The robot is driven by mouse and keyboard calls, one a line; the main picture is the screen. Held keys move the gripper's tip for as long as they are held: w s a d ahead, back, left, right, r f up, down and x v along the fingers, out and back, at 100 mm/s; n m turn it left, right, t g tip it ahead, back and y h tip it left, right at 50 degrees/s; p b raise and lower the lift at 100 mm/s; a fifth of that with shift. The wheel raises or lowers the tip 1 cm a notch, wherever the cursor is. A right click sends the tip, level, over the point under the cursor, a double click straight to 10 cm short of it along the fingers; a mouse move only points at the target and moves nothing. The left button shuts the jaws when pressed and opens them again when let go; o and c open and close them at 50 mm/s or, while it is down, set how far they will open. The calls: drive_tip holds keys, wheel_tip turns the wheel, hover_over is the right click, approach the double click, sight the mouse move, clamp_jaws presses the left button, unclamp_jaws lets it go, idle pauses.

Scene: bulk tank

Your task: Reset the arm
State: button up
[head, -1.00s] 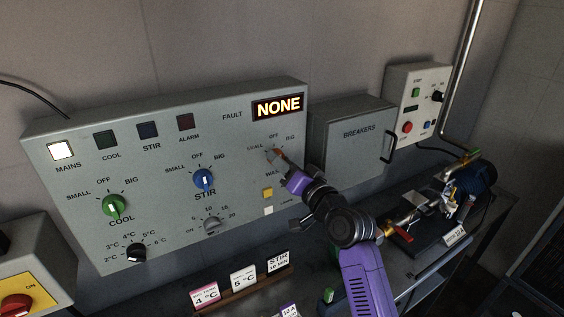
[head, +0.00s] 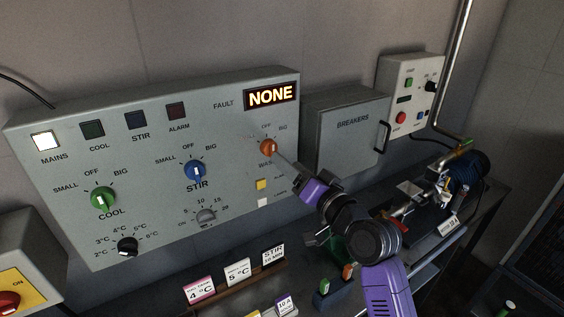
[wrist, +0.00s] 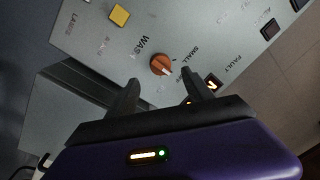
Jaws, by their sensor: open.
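My gripper (wrist: 165,92) is open and empty in the wrist view, its two dark fingers apart. The orange wash knob (wrist: 162,65) lies just beyond the fingertips, in the gap between them, and nothing is gripped. In the head view the same orange knob (head: 268,147) is on the right part of the grey control panel (head: 230,150). My purple and black arm reaches up to it from the lower right, with the gripper (head: 281,160) close to the knob. The arm hides part of the wash labels.
The closed breakers box (head: 345,135) stands right of the panel. A pump with a blue motor (head: 468,172) sits on the bench at right. Small label cards (head: 238,271) stand in a rack below the panel. A yellow box with a red knob (head: 10,300) is at lower left.

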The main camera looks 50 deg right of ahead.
drive_tip(key=shift+s+a, duration=0.1)
drive_tip(key=shift+s, duration=0.4)
drive_tip(key=s+a+f+n+y, duration=0.1)
drive_tip(key=s+a+f+n, duration=0.3)
drive_tip(key=s+a, duration=0.6)
drive_tip(key=s+a+f+n+g+y, duration=0.1)
drive_tip(key=s+a+f+n, duration=0.4)
drive_tip(key=s+a, duration=0.5)
drive_tip(key=s+f, duration=0.2)
drive_tip(key=s, duration=0.4)
drive_tip(key=shift+a+f, duration=0.3)
drive_tip(key=shift+f, duration=0.1)
drive_tip(key=s+a+f, duration=0.1)
drive_tip(key=s, duration=0.1)
drive_tip(key=s+a+f+n+g+y, duration=0.1)
drive_tip(key=s, duration=0.1)
drive_tip(key=s+a+f+g+y, duration=0.1)
drive_tip(key=s, duration=0.1)
drive_tip(key=shift+s+f, duration=0.1)
drive_tip(key=shift+s, duration=0.2)
drive_tip(key=shift+c, duration=0.2)
